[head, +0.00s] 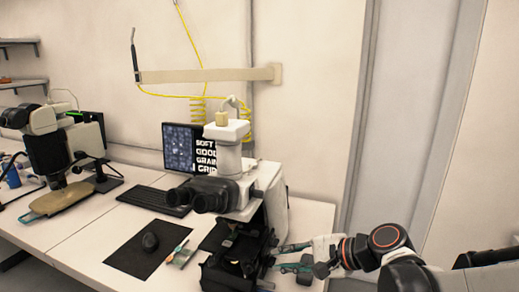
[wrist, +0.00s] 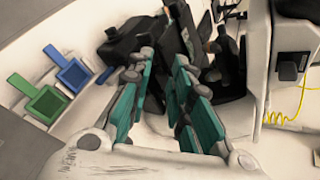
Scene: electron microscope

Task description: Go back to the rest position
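My gripper (head: 277,259) is at the right side of the black stage (head: 235,245) of the electron microscope (head: 229,158), with its fingers pointing left towards it. In the wrist view, the two teal-padded fingers (wrist: 164,70) are apart, with a gap between them. I see nothing held in the gap; dark microscope parts show beyond the fingertips. Whether a fingertip touches the stage, I cannot tell. My arm reaches in from the lower right of the head view.
A monitor (head: 180,147), keyboard (head: 154,201) and mouse (head: 150,241) on a black mat stand left of the microscope. A second microscope (head: 48,150) is further left. In the wrist view, a green holder (wrist: 45,103) and a blue holder (wrist: 73,75) lie on the table.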

